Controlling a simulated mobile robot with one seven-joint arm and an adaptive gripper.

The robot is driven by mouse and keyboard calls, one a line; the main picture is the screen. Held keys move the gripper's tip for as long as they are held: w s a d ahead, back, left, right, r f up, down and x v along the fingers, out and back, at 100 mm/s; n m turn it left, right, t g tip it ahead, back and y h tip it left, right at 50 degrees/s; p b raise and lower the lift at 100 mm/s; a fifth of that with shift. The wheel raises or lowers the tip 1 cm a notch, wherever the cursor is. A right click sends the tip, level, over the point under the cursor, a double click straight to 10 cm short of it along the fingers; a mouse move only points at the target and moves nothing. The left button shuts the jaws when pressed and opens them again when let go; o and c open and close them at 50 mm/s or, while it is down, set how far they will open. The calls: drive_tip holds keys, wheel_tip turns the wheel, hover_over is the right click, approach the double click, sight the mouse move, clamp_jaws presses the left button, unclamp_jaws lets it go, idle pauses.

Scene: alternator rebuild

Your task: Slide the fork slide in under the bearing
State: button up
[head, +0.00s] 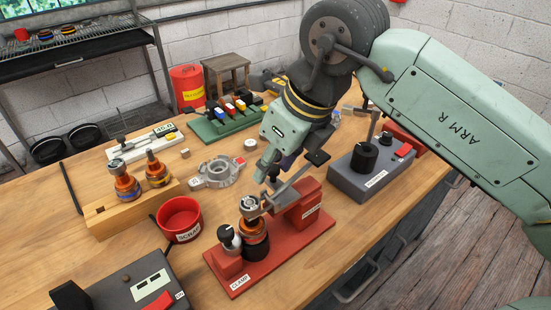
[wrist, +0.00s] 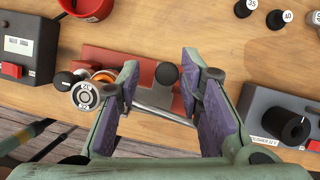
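The red clamp fixture (head: 285,248) stands on the bench and holds an upright rotor with copper windings (head: 256,240). The silver bearing (head: 250,204) is at the rotor's top; it also shows in the wrist view (wrist: 84,96). The fork slide (head: 288,187) is a grey metal bar reaching toward the bearing from the red block. In the wrist view the bar (wrist: 152,104) has a dark round knob (wrist: 166,74). My gripper (wrist: 161,64) is open, with the knob seen between its purple-padded fingers. No finger visibly touches it. The fork's tip under the bearing is hard to make out.
A red scrap cup (head: 180,220) stands left of the clamp. A grey box with a black knob (head: 364,160) stands to the right. A metal housing (head: 218,172) lies behind, and a wooden block with two rotors (head: 135,207) is farther left.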

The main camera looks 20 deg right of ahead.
sight(296, 196)
drive_tip(key=shift+o, duration=0.3)
drive_tip(key=shift+d, duration=0.1)
drive_tip(key=shift+d+r, duration=0.1)
drive_tip(key=shift+r, duration=0.1)
drive_tip(key=v, duration=1.1)
drive_tip(key=shift+s+r, duration=0.2)
drive_tip(key=shift+r, duration=0.05)
